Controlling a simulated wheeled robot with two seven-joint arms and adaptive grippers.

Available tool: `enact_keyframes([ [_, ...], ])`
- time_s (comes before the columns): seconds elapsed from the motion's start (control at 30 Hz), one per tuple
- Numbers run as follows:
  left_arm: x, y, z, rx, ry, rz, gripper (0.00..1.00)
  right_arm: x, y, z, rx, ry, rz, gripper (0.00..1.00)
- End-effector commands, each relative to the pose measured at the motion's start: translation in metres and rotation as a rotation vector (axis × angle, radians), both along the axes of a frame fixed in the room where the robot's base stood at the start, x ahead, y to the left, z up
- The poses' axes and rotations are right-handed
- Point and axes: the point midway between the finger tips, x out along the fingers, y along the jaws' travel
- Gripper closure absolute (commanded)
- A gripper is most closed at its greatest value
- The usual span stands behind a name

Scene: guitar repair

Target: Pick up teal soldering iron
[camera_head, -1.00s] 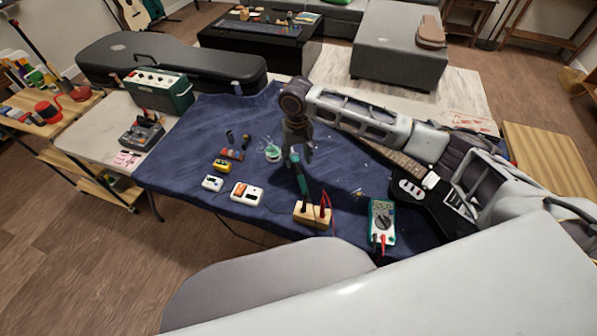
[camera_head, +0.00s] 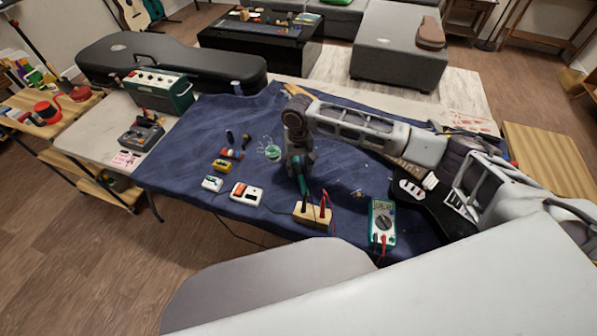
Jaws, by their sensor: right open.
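The teal soldering iron (camera_head: 304,191) stands upright in a wooden block stand (camera_head: 313,213) near the front edge of the blue-covered table. A dark red-handled tool stands in the same block to its right. My right gripper (camera_head: 300,177) points down at the upper part of the iron, with its fingers open around or just in front of the handle. I cannot tell whether they touch it. The gripper hides the top of the iron. My left gripper is not in view.
A teal multimeter (camera_head: 382,222) lies right of the block, near a black guitar (camera_head: 424,199) under my right arm. Small pedals (camera_head: 246,194) lie to the left. A green amplifier (camera_head: 158,90) and guitar case (camera_head: 172,62) are behind. The cloth (camera_head: 195,140) at left is mostly clear.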

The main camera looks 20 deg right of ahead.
Motion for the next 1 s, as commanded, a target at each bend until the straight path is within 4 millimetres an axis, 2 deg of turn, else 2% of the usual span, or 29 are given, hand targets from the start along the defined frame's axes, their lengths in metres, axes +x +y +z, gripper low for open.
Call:
enact_keyframes([
  [0.2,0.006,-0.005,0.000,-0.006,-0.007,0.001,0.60,0.000,0.000,-0.019,0.000,-0.001,0.000,0.54],
  [0.5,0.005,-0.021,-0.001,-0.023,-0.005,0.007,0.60,0.000,0.000,-0.022,0.000,-0.001,0.000,0.54],
  [0.7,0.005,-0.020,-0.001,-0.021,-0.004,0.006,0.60,0.000,0.000,-0.022,0.000,-0.001,0.000,0.54],
  [0.77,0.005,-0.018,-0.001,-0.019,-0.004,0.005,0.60,0.000,0.000,-0.021,0.000,-0.001,0.000,0.59],
  [1.0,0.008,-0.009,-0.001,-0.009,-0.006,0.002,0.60,0.000,0.000,-0.021,0.000,-0.001,0.000,0.90],
])
